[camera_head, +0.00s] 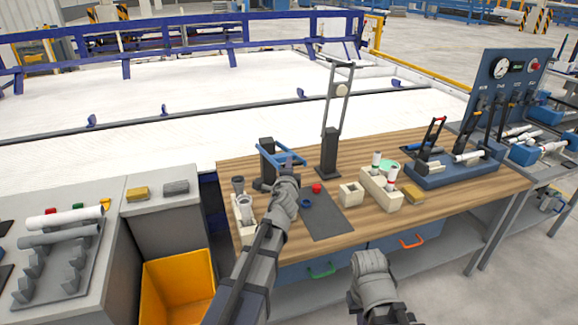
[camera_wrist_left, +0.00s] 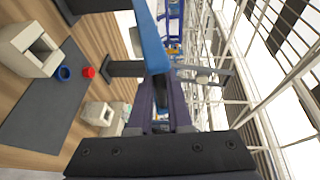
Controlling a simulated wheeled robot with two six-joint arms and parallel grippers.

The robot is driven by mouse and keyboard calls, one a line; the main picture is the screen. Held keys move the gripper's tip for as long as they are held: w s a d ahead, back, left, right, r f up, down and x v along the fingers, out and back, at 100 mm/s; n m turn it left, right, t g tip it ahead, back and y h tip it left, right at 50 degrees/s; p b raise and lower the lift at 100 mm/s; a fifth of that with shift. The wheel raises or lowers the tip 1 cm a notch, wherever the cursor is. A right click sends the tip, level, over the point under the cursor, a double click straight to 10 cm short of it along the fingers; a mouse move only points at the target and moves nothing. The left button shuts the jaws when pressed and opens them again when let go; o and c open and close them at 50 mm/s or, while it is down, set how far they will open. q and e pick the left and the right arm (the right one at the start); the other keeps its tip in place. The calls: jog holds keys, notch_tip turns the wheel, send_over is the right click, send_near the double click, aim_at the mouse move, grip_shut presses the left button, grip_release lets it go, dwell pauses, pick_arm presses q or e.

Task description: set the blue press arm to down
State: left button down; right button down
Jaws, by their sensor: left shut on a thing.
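The blue press arm (camera_head: 276,148) is a blue frame on a dark upright press stand (camera_head: 267,172) at the back left of the wooden table. In the head view it lies roughly level, at about the height of the stand's top. My left gripper (camera_head: 291,164) is shut on its front end. In the left wrist view the blue arm (camera_wrist_left: 151,38) runs into my dark left fingers (camera_wrist_left: 160,108). My right arm's grey end (camera_head: 371,272) is low in front of the table; its fingers are not clear.
Another stand has a raised grey arm (camera_head: 340,95). A dark mat (camera_head: 328,218) has a red cap (camera_head: 316,188) and a blue ring (camera_head: 306,203) by its back edge. A beige block (camera_head: 351,193), pipe holder (camera_head: 380,190) and blue fixture (camera_head: 452,170) stand to the right.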

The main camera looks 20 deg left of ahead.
pick_arm(q)
notch_tip(320, 180, down, 10)
jog(key=s+b, duration=0.1)
jog(key=b, duration=0.8)
jog(key=shift+s+d, duration=0.25)
jog(key=shift+d, duration=0.15)
jog(key=c, duration=1)
grip_release()
jog(key=shift+w, duration=0.1)
jog(key=shift+o, duration=0.8)
jog(key=f+v, duration=0.1)
jog(key=v, duration=0.6)
jog(key=shift+s+r+p, duration=0.3)
jog(key=shift+s+r, duration=0.1)
jog(key=shift+r, duration=0.1)
jog(key=shift+d, duration=0.1)
